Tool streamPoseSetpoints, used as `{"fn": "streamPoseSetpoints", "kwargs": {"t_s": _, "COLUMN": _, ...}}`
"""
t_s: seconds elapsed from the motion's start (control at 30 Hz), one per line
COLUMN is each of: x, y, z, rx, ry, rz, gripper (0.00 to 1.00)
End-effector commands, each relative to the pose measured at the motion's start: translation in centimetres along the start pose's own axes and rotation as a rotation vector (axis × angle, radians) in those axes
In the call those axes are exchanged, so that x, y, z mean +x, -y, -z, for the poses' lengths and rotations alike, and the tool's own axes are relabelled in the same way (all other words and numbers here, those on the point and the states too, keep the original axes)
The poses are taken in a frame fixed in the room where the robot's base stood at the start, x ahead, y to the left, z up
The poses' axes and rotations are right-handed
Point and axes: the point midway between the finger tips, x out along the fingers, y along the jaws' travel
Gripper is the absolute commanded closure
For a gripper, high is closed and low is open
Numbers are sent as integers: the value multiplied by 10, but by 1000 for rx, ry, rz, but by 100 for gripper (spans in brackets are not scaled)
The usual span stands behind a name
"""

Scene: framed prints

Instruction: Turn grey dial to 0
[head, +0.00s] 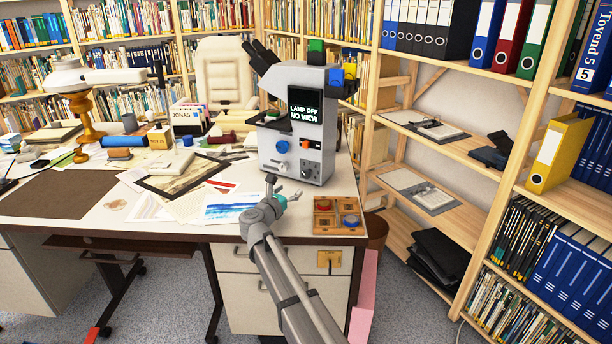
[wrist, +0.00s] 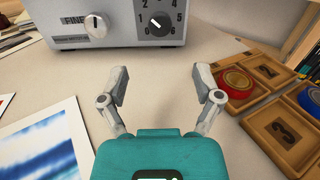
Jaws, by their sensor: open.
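The microscope (head: 295,120) stands on the white desk, its screen reading "LAMP OFF NO VIEW". Low on its front, a pale grey knob (wrist: 96,25) beside the label "FINE" has a dark mark near its top. To its right, a dark dial (wrist: 160,23) sits in a ring of numerals; 1, 2, 4, 5 and 6 are legible. Its white mark lies toward the upper left; I cannot make out a 0. My gripper (wrist: 161,84) is open and empty, its fingers apart from the front panel. In the head view, my gripper (head: 277,190) is just in front of the microscope.
A wooden tray (head: 323,228) with a red disc (wrist: 236,82) and a blue disc (wrist: 313,97) lies right of my gripper. A blue-painted print (wrist: 42,150) lies at left. Bare desk separates the fingers from the microscope. Bookshelves stand behind and right.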

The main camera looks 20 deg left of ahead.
Motion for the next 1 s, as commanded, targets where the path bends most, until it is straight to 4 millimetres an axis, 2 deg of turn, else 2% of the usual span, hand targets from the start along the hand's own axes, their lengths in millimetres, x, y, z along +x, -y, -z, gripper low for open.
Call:
{"fn": "streamPoseSetpoints", "kwargs": {"t_s": 0.6, "x": 93, "y": -1, "z": 0, "rx": 0, "ry": 0, "rz": 1, "gripper": 17}}
{"fn": "streamPoseSetpoints", "kwargs": {"t_s": 0.8, "x": 108, "y": -1, "z": 0, "rx": 0, "ry": 0, "rz": 0, "gripper": 17}}
{"fn": "streamPoseSetpoints", "kwargs": {"t_s": 1.0, "x": 113, "y": 0, "z": 0, "rx": 0, "ry": 0, "rz": 0, "gripper": 17}}
